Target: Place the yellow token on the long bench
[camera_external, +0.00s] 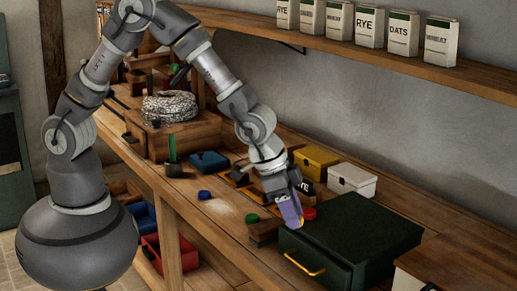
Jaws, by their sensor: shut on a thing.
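My gripper (291,210) points down above the long bench, beside the dark green drawer box. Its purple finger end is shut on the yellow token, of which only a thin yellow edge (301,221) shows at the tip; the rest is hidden. The long bench (222,236) is a wooden worktop running from the back left to the front right. A red token (309,213) shows just right of the fingers. A green token (252,218) is left of them, by a small brown block, and a blue token (204,195) lies farther left on the bench.
The dark green drawer box (365,235) with a brass handle stands close right of my gripper. Yellow (315,160) and white (352,180) boxes stand behind. A millstone (170,106) sits at the back left. A shelf (400,58) with labelled bags hangs above. Bare bench lies around the blue token.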

